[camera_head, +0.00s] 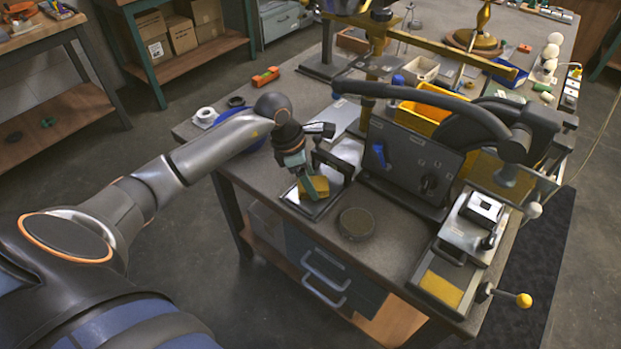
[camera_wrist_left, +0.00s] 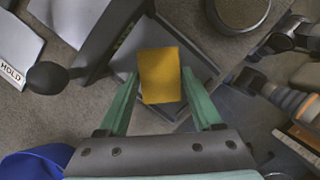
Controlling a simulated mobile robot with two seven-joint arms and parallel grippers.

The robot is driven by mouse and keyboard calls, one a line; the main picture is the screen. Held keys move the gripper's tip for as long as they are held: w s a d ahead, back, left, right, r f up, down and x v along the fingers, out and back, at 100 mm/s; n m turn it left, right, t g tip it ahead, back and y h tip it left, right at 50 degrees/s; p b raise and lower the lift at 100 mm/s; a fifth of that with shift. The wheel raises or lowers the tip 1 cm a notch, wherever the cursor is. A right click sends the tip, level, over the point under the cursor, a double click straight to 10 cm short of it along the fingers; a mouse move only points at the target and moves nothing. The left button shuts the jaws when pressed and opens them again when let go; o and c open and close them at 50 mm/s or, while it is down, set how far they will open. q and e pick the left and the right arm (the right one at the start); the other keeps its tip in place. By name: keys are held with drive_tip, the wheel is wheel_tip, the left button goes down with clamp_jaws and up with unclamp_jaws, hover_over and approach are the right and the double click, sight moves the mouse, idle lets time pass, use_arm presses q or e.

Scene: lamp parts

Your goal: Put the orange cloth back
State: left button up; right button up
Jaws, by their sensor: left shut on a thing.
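My left gripper (camera_head: 308,184) has green fingers and is shut on the yellow-orange cloth (camera_head: 318,186). It holds the cloth over a shallow dark-rimmed tray (camera_head: 296,203) near the front edge of the workbench. In the left wrist view, the cloth (camera_wrist_left: 160,75) shows as a flat rectangle between the fingertips (camera_wrist_left: 160,85), with the tray (camera_wrist_left: 204,64) beneath. Whether the cloth touches the tray floor is unclear. My right gripper is not visible.
A round dark disc (camera_head: 356,223) lies right of the tray. A dark control box (camera_head: 412,165) stands behind it, and a black upright frame (camera_head: 334,158) rises beside the tray. A blue round thing (camera_head: 240,122) lies left, partly behind my arm. Some bench top around the disc is clear.

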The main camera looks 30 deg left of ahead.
use_arm(q)
drive_tip(key=shift+f, duration=0.15)
drive_tip(key=o, duration=1.3)
drive_tip(key=b+v, duration=0.1)
drive_tip(key=v, duration=1.1)
drive_tip(key=shift+r, duration=0.25)
